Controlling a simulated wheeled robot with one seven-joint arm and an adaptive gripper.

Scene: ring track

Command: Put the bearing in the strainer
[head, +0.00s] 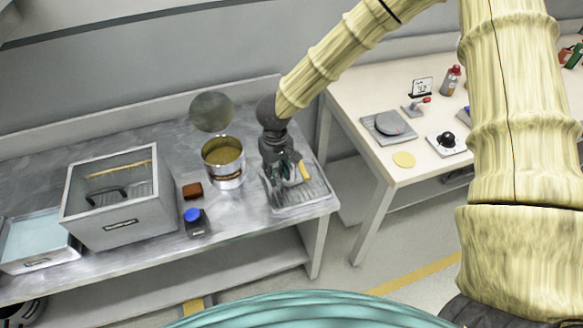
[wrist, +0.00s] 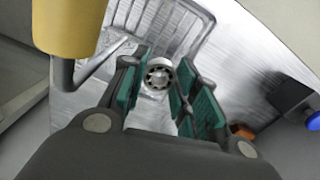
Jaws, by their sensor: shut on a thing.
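My gripper (head: 284,176) is over the ribbed metal tray at the right end of the grey bench. In the wrist view its green-padded fingers (wrist: 159,88) are closed on the bearing (wrist: 158,73), a small silver ring with dark gaps. The ribbed tray is beneath it; I cannot tell whether the bearing touches it. In the head view the fingers hide the bearing. I cannot identify the strainer for certain: a grey open box (head: 122,222) with a dark handle inside and a pail (head: 223,163) with a yellowish inside and a round grey disc behind it stand to the left.
The ribbed tray (head: 301,205) holds a yellow-handled thing (head: 304,170) close by my gripper. A brown block (head: 192,190) and a blue-capped bottle (head: 195,223) stand between box and tray. A blue-lined tray (head: 39,240) is at far left. A gap separates the right-hand table (head: 360,99).

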